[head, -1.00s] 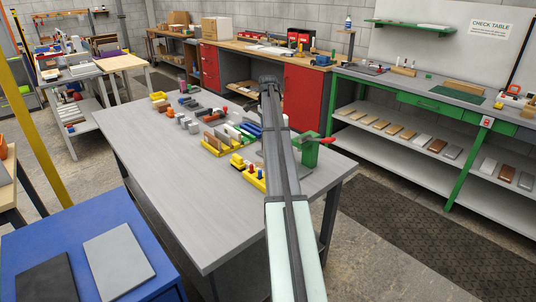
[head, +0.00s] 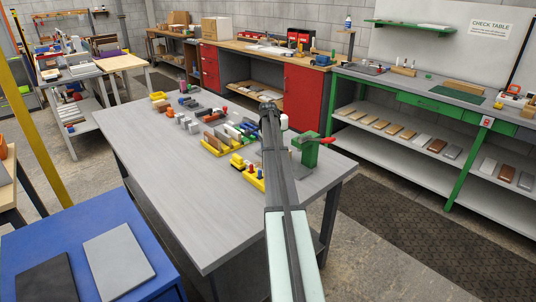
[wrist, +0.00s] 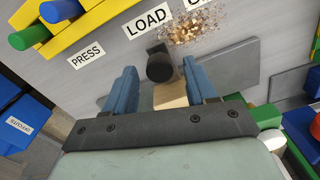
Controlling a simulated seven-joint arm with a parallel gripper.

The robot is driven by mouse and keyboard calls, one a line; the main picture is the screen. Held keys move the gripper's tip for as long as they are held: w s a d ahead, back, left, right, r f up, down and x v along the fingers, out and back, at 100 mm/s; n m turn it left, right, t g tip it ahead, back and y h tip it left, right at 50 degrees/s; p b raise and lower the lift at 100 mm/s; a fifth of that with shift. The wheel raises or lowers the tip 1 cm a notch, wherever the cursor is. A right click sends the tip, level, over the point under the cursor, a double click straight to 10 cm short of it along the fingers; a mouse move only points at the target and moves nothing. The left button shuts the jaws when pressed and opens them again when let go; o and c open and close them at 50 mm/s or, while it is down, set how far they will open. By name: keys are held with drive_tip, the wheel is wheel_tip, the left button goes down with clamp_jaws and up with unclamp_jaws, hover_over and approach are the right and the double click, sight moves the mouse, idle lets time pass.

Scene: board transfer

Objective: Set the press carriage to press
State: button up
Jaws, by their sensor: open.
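In the wrist view, a black round knob (wrist: 160,66), likely the press carriage's handle, shows between the fingers of my gripper (wrist: 159,68). A pale wooden block (wrist: 171,94) is just behind it. The knob is below the LOAD label (wrist: 147,23); the PRESS label (wrist: 87,55) is to its left. My gripper is open, with a blue finger on each side of the knob and no clear contact. In the head view, my gripper (head: 269,108) is over the far right part of the grey table, next to the green press (head: 310,151) with a red lever. My arm hides the carriage there.
A yellow rack with coloured pegs (wrist: 62,30) lies at the upper left of the wrist view. Brown crumbs (wrist: 190,27) lie by the labels. A blue bin (wrist: 18,130) is at lower left. The near part of the grey table (head: 190,215) is clear.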

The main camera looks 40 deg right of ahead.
drive_tip(key=shift+c, duration=0.4)
clamp_jaws()
